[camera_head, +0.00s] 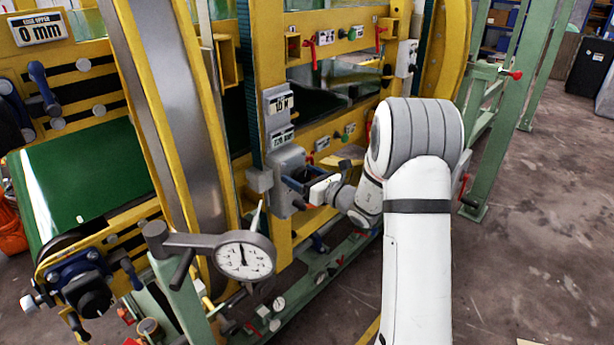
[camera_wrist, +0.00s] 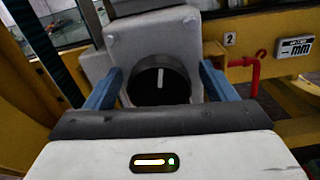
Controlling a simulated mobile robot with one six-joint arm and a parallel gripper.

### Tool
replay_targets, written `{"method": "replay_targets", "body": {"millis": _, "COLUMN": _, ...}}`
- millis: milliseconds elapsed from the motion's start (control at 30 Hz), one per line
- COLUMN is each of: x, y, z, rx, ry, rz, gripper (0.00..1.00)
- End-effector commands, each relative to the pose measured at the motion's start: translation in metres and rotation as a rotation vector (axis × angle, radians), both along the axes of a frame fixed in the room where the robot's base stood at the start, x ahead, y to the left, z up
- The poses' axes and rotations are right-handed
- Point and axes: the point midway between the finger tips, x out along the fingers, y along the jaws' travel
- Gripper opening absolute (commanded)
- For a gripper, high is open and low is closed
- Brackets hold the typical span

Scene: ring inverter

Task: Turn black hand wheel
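The black hand wheel (camera_wrist: 160,84) is a round black knob with a white mark pointing straight up in the wrist view. It sits on the front of a grey box (camera_wrist: 150,42). My gripper (camera_wrist: 161,68) has its two blue fingers apart, one on each side of the wheel. A narrow gap seems to show between the wheel and each finger. The lower part of the wheel is hidden behind my gripper's dark edge.
A red hooked handle (camera_wrist: 256,74) and a display marked mm (camera_wrist: 294,46) are right of the wheel. A dial gauge (camera_head: 245,256) stands in front, left of my arm. A green post (camera_head: 530,70) rises at right. The floor (camera_head: 535,225) at right is mostly clear.

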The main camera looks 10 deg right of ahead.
Motion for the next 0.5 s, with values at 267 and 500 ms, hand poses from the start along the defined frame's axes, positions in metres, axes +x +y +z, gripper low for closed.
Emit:
{"method": "replay_targets", "body": {"millis": 267, "x": -0.003, "y": -0.003, "z": -0.003, "rx": -0.001, "ry": 0.005, "rz": 0.0, "gripper": 0.78}}
{"method": "replay_targets", "body": {"millis": 500, "x": -0.032, "y": -0.025, "z": -0.004, "rx": -0.001, "ry": 0.005, "rz": -0.004, "gripper": 0.78}}
